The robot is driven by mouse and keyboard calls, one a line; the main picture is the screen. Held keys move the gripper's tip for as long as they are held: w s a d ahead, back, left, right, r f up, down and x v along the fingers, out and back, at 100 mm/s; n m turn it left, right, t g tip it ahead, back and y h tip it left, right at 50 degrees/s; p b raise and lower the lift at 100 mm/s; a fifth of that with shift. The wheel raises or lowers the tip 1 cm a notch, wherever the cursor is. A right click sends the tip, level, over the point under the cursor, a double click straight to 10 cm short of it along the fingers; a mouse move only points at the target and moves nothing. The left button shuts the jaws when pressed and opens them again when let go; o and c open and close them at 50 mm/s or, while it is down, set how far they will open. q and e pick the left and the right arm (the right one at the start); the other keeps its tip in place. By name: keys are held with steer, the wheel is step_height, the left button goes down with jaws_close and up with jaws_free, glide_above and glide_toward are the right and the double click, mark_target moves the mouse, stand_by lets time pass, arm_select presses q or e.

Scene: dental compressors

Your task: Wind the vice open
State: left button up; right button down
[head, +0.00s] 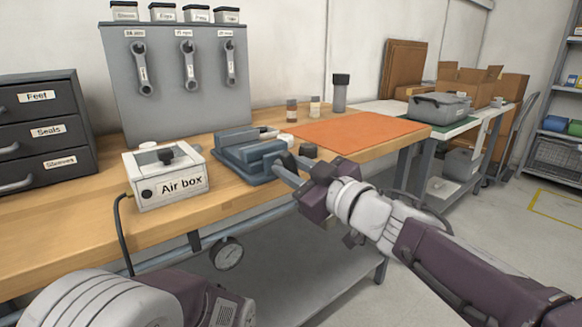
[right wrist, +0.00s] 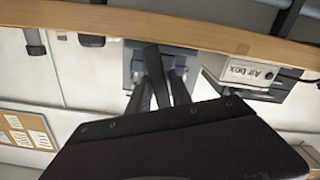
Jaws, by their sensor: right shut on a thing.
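The blue-grey vice (head: 250,152) sits at the front edge of the wooden bench, right of the Air box. In the head view my right gripper (head: 287,168) reaches in from the right to the vice's front end, with its fingers shut on the vice handle, which they largely hide. In the right wrist view, tilted upside down, the vice (right wrist: 166,62) lies beyond the dark fingers of my right gripper (right wrist: 160,82). How far the jaws are apart is hard to tell.
The white Air box (head: 167,178) stands close left of the vice. An orange mat (head: 350,130) lies to the right, with small bottles (head: 292,110) behind. A panel of wrenches (head: 185,85) and labelled drawers (head: 40,128) stand at the back.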

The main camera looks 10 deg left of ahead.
steer(key=n, duration=0.2)
steer(key=shift+s+n, duration=0.1)
steer(key=shift+n, duration=0.3)
steer(key=n, duration=0.3)
steer(key=shift+s+a+f+n, duration=0.1)
steer(key=shift+f+n, duration=0.1)
steer(key=shift+n, duration=0.1)
steer(key=n, duration=0.3)
steer(key=shift+f+b, duration=0.15)
steer(key=shift+b, duration=0.25)
steer(key=shift+a+f+n+b, duration=0.1)
steer(key=shift+n+b, duration=0.3)
steer(key=shift+n, duration=1.5)
steer(key=shift+f+n, duration=0.1)
steer(key=shift+n, duration=0.3)
steer(key=c, duration=1.3)
jaws_free()
